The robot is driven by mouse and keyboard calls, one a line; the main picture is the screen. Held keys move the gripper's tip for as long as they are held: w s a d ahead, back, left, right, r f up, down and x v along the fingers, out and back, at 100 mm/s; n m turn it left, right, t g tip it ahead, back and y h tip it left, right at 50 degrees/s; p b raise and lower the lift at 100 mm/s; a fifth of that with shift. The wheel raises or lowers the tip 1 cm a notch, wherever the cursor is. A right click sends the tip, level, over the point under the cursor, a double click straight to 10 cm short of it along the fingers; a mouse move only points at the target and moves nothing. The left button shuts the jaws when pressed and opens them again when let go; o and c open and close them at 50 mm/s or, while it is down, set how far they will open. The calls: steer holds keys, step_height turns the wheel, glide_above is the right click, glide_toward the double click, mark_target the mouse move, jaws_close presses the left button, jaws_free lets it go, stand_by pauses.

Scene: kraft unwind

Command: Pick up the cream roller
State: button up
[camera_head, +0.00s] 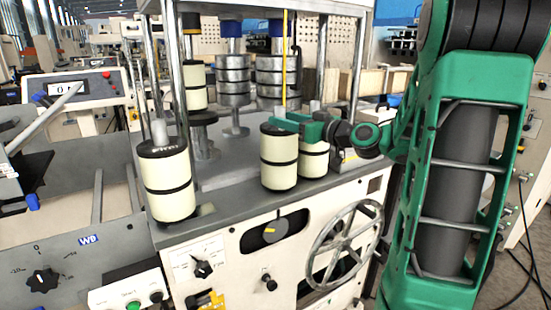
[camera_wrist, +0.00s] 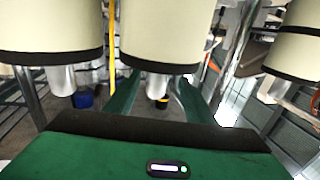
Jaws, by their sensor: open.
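Cream rollers with black bands stand upright on the grey machine top in the head view. One is at the left (camera_head: 167,185), one in the middle (camera_head: 279,160), and one just right of it (camera_head: 313,162), partly hidden. My green gripper (camera_head: 290,122) is at the height of the tops of the middle pair, reaching in from the right. In the wrist view my gripper (camera_wrist: 158,100) is open, with a finger on each side of a metal stub at the end of a cream roller (camera_wrist: 165,32). Whether the fingers touch it I cannot tell.
Another cream roller (camera_head: 195,90) and stacked metal rolls (camera_head: 233,80) stand farther back. Metal posts (camera_head: 171,85) and a thin yellow rod (camera_head: 284,60) rise near the rollers. A spoked handwheel (camera_head: 347,240) is on the machine front. Other rollers flank in the wrist view (camera_wrist: 50,28).

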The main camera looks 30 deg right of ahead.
steer(key=shift+d+x, duration=0.2)
steer(key=shift+x, duration=3.65)
steer(key=shift+f, duration=0.2)
steer(key=shift+c, duration=0.3)
jaws_close()
steer(key=shift+a, duration=0.1)
